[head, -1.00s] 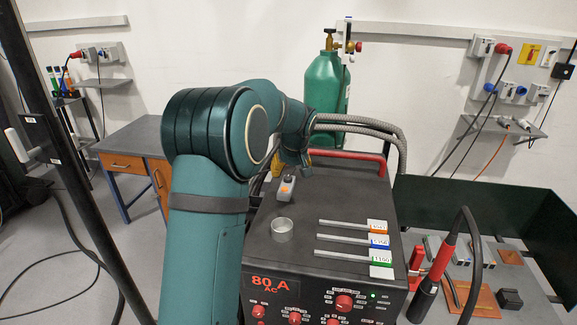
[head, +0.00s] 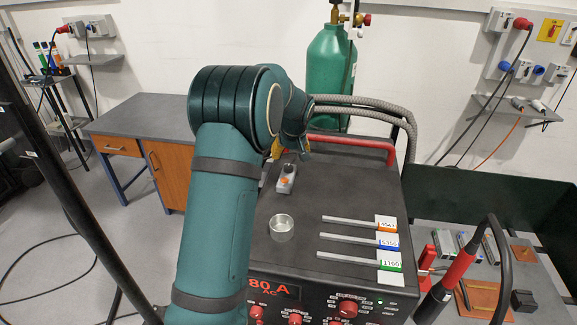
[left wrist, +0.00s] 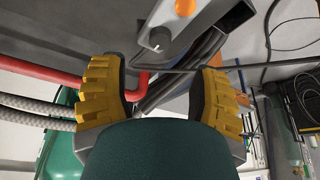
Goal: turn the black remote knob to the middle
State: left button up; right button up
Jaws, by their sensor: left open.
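The grey remote (head: 284,184) lies on top of the black welding machine (head: 300,215), with an orange button on it. Its black knob (head: 290,168) is at the far end, and the knob also shows in the left wrist view (left wrist: 160,38). My left gripper (head: 277,149) is just beyond the remote, mostly hidden behind my arm. In the left wrist view its yellow fingers (left wrist: 158,72) are spread wide and empty, with the knob ahead of the gap and apart from both. Which way the knob points is hard to tell. My right gripper is out of view.
A red handle (head: 355,145) and grey hoses (head: 365,107) are at the machine's back, near the gripper. A small clear dish (head: 281,227) and labelled rods (head: 350,241) lie in front. A green gas cylinder (head: 330,75) stands behind.

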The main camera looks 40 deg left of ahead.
aim_at(288, 166)
pick_arm(q)
jog(key=x, duration=0.8)
jog(key=shift+a, duration=0.1)
grip_shut()
